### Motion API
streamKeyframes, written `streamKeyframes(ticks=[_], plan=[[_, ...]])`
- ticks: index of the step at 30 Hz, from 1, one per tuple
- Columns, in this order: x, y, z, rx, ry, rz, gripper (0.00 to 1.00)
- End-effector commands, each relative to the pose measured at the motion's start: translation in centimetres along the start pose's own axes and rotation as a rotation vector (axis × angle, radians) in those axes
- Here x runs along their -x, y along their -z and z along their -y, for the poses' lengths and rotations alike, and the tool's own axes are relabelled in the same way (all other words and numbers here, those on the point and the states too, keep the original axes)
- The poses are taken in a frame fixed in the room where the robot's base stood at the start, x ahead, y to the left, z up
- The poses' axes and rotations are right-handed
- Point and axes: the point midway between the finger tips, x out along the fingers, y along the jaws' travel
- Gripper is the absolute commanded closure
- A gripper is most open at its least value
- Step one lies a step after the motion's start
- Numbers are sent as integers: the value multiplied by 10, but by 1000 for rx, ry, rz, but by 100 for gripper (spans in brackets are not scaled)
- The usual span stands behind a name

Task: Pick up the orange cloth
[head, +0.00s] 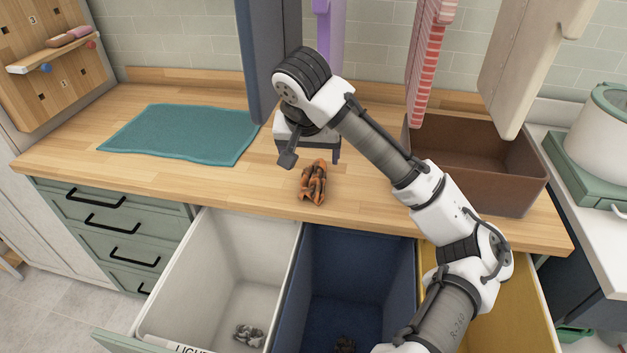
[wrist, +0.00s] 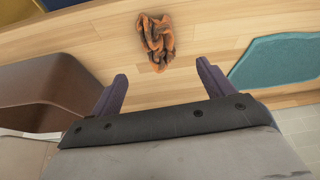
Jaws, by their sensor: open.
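The orange cloth (head: 313,183) is a small crumpled orange and dark bundle on the wooden counter, near its front edge. In the wrist view the cloth (wrist: 155,41) lies ahead of the fingertips, roughly centred between them. My gripper (head: 318,155) hangs above the counter just behind the cloth in the head view, partly hidden by my arm. In the wrist view my gripper (wrist: 162,82) shows two purple fingers spread apart with nothing between them. The cloth is not touched by either finger.
A teal towel (head: 183,133) lies flat at left. A brown bin (head: 475,165) stands at right. Below the counter edge are open white (head: 225,265), blue (head: 350,265) and yellow (head: 520,290) bins. Blue (head: 268,60), purple (head: 328,30), red-striped (head: 428,60) and beige (head: 520,70) hanging fabrics are overhead.

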Motion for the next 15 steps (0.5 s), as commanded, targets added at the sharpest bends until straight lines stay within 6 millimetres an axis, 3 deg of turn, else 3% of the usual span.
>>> streamKeyframes(ticks=[6, 15], plan=[[-40, -1, 2, 0, 6, 4, 19], [-63, 0, 1, 2, 4, -1, 19]])
